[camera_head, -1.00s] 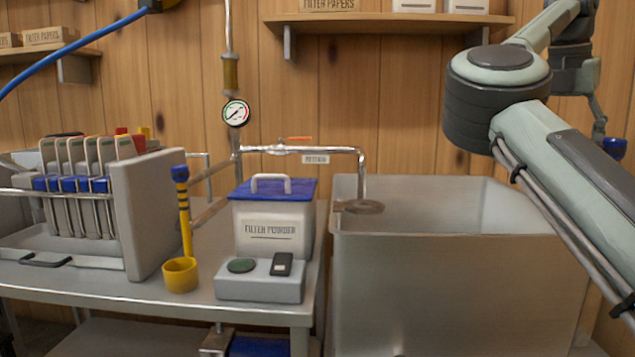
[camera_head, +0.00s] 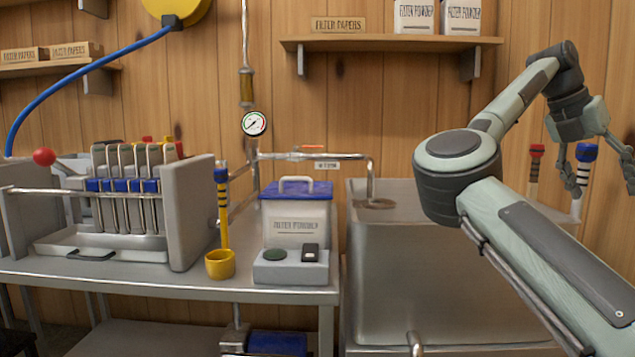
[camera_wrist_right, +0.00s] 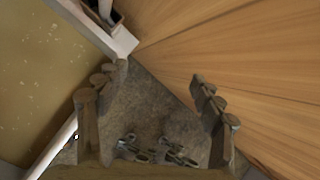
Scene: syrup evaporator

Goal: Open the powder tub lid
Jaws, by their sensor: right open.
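The powder tub (camera_head: 296,230) is white, labelled "FILTER POWDER", and stands on the steel bench behind a small grey box. Its blue lid (camera_head: 312,203) with a pale arched handle (camera_head: 297,180) sits closed on top. My right gripper (camera_head: 597,178) is up at the far right of the head view, beyond the steel tank and well away from the tub. In the right wrist view (camera_wrist_right: 160,95) its fingers are spread with nothing between them. My left gripper is not in view.
A yellow scoop (camera_head: 220,264) stands left of the tub. The filter press (camera_head: 190,215) fills the left of the bench. A steel tank (camera_head: 400,270) with a pipe spout stands to the right. A shelf (camera_head: 390,43) hangs above. A grey box (camera_head: 290,268) fronts the tub.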

